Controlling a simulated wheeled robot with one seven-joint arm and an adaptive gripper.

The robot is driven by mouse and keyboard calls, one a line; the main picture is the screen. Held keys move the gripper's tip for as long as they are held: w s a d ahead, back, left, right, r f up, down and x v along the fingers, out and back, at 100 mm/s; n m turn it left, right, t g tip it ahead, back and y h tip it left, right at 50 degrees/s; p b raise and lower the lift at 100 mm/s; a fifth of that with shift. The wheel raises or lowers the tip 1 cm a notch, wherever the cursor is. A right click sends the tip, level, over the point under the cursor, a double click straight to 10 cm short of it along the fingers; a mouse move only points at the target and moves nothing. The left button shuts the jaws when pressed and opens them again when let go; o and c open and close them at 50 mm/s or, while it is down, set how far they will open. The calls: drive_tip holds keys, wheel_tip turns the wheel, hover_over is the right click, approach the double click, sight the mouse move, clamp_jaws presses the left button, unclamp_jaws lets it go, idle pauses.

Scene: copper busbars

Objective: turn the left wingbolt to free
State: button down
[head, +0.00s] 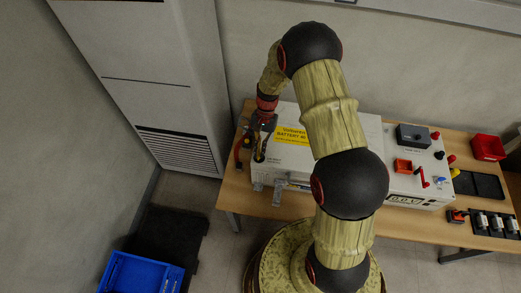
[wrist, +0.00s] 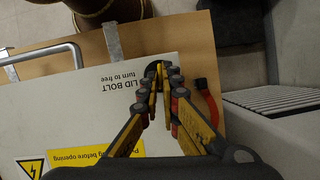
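The white battery box (head: 345,122) stands on a wooden table, with a yellow warning label (head: 291,136) on its lid. In the wrist view the lid (wrist: 70,110) carries the printed words "LID BOLT turn to free" (wrist: 122,95) beside my fingertips. My gripper (wrist: 163,85) points down at the lid corner by that print, its fingers close together. A small dark part (wrist: 154,67) shows at the fingertips, probably the left wingbolt, mostly hidden by the fingers. I cannot tell whether the fingers grip it. In the head view my gripper (head: 260,148) is over the box's left end.
A red curved piece (wrist: 209,101) lies close beside my gripper. Metal latches (head: 278,192) and a handle (wrist: 40,57) are on the box's front. A control panel and red bin (head: 488,147) stand to the right; a blue crate (head: 140,274) is on the floor.

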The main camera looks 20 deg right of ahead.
drive_tip(key=shift+n, duration=0.6)
drive_tip(key=shift+h, duration=0.3)
drive_tip(key=c, duration=2.1)
unclamp_jaws()
drive_tip(key=shift+o, duration=0.3)
drive_tip(key=shift+w, duration=0.1)
drive_tip(key=v, duration=1.2)
drive_tip(key=shift+w+a+f, duration=0.1)
